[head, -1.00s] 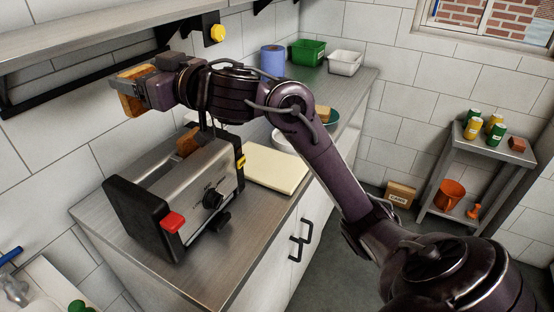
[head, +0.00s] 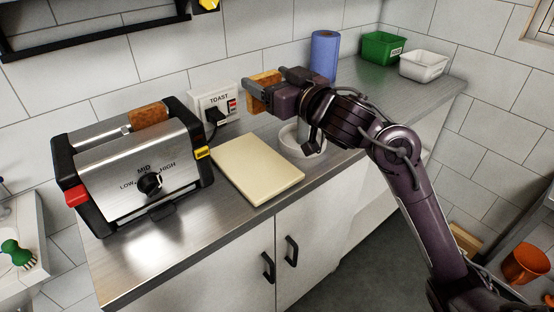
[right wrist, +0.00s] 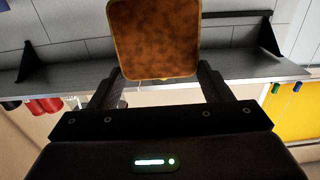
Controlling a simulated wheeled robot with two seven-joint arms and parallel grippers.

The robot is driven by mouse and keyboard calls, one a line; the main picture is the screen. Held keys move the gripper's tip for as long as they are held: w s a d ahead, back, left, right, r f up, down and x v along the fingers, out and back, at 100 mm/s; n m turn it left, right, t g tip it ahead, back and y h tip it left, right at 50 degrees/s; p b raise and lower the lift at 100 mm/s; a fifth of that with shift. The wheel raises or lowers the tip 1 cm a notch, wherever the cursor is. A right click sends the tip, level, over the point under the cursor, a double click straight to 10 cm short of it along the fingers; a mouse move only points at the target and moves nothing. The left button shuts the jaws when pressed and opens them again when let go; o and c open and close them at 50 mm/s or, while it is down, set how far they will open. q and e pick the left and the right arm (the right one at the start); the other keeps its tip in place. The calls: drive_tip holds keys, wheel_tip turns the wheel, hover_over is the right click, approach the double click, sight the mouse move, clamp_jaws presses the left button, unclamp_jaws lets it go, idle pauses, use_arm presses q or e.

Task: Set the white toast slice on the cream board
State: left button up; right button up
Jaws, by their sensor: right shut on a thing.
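The toast slice (head: 266,77), browned on its visible face and pale at the edge, is upright in my right gripper (head: 262,95). My right gripper is shut on it, and the slice is in the air above the back edge of the cream board (head: 257,167). In the right wrist view the slice (right wrist: 155,40) stands between the two fingers. The cream board lies flat and bare on the steel counter. A second browned slice (head: 149,115) sticks out of the toaster (head: 140,170). My left gripper is not in view.
The toaster stands left of the board. A wall socket marked TOAST (head: 215,104) is behind it. A white dish (head: 290,138) is right of the board, partly behind my arm. A blue roll (head: 324,56), green bin (head: 382,47) and white bin (head: 424,65) stand farther back.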

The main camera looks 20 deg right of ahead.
wheel_tip(320, 180, down, 19)
drive_tip(key=shift+a+r+b, duration=0.15)
drive_tip(key=shift+r+b, duration=0.05)
drive_tip(key=shift+b, duration=0.55)
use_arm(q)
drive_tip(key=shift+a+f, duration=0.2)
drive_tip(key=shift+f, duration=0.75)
use_arm(e)
drive_tip(key=shift+f, duration=0.2)
drive_tip(key=o, duration=1)
drive_tip(key=shift+c, duration=0.2)
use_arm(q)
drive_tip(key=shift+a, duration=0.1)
use_arm(e)
drive_tip(key=shift+r, duration=0.1)
